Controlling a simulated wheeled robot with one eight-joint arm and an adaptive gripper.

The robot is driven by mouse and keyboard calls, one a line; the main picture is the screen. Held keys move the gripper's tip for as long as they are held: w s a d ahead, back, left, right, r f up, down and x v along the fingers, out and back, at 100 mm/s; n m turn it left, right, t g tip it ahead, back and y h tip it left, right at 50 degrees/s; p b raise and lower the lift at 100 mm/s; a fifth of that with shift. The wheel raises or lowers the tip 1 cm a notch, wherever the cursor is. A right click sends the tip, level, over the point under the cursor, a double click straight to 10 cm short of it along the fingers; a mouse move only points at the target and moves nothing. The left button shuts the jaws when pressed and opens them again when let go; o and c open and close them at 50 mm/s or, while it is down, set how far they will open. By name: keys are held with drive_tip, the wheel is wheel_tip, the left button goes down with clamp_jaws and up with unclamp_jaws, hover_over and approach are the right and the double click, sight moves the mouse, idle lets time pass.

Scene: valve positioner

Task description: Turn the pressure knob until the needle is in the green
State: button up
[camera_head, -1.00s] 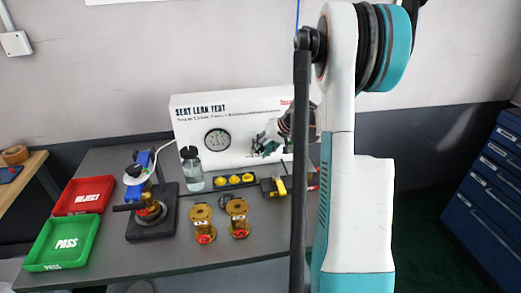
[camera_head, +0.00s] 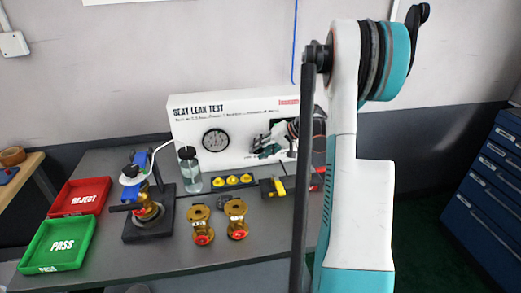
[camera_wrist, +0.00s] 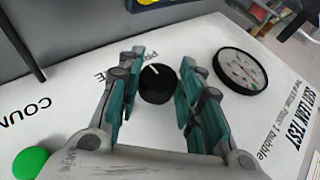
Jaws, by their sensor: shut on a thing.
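The black pressure knob (camera_wrist: 158,83) with a white mark sits on the white test panel (camera_wrist: 75,95) in the wrist view. My gripper (camera_wrist: 157,88) has its teal fingers on either side of the knob and is shut on it. The round gauge (camera_wrist: 240,71) is to the right of the knob, with a black rim and pale face. Its needle is too small to read against the coloured marks. In the head view, the gauge (camera_head: 215,140) is on the panel's left half and my gripper (camera_head: 268,146) is at the panel's right half. The knob is hidden there.
A glass bottle (camera_head: 190,170), a tray with yellow parts (camera_head: 233,181) and two brass valves (camera_head: 202,224) stand before the panel. A fixture (camera_head: 148,215) and red (camera_head: 80,198) and green (camera_head: 58,243) trays are at left. A green button (camera_wrist: 31,162) is on the panel.

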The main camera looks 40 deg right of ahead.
drive_tip(key=o, duration=1.1)
drive_tip(key=shift+c, duration=0.2)
drive_tip(key=v, duration=1.2)
